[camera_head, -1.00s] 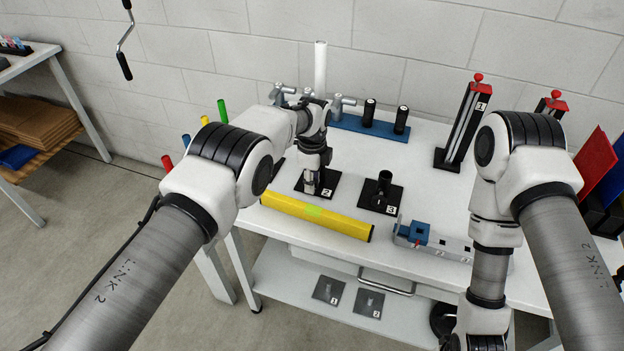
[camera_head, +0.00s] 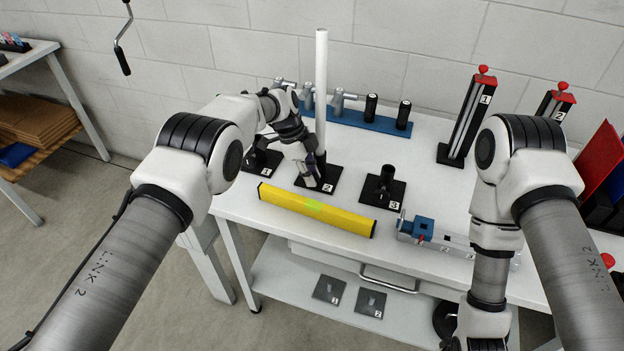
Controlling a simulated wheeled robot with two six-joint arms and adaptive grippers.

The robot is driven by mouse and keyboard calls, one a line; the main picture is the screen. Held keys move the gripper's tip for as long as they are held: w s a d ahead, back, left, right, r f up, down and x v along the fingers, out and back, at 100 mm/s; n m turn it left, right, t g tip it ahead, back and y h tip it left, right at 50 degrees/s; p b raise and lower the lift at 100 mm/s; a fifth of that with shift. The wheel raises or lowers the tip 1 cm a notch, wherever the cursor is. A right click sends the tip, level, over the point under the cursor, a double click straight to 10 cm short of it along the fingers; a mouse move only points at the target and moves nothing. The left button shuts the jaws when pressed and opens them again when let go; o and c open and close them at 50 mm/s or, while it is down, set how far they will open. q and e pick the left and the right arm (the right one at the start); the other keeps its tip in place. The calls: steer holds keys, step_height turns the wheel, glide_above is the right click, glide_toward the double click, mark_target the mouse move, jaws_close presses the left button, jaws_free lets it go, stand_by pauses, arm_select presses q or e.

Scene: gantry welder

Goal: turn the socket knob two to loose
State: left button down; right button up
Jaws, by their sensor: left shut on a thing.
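Socket two (camera_head: 329,178) is a black square base with a "2" label, in the middle of the white table. A tall white pole (camera_head: 321,90) stands upright in it. My left gripper (camera_head: 313,179) reaches down at a tilt to the left side of the socket, low by the pole's foot. It is shut on the socket's knob, which is mostly hidden by the fingers. Socket one (camera_head: 260,162) is to the left, partly behind my left arm. Empty socket three (camera_head: 385,188) is to the right. My right gripper is below the frame.
A yellow bar (camera_head: 316,210) lies in front of the sockets. A blue rack (camera_head: 360,122) with grey and black handles stands behind. A grey block with a blue part (camera_head: 424,229) is at front right, and a red-topped tower (camera_head: 467,118) is at back right.

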arm_select(q)
steer(key=h+b, duration=0.1)
steer(key=f+h+b, duration=0.1)
steer(key=shift+a+g+b, duration=0.2)
steer(key=shift+g+b, duration=0.1)
steer(key=shift+b, duration=0.05)
steer(key=shift+s+r+g+h+b, duration=0.15)
steer(key=shift+g+h+b, duration=0.15)
steer(key=shift+h+b, duration=0.3)
steer(key=c, duration=1.4)
jaws_free()
steer(key=shift+o, duration=0.2)
steer(key=shift+w+r, duration=0.1)
steer(key=shift+w, duration=0.1)
steer(key=v, duration=1.1)
steer(key=shift+a+r, duration=0.15)
steer(key=shift+r, duration=0.25)
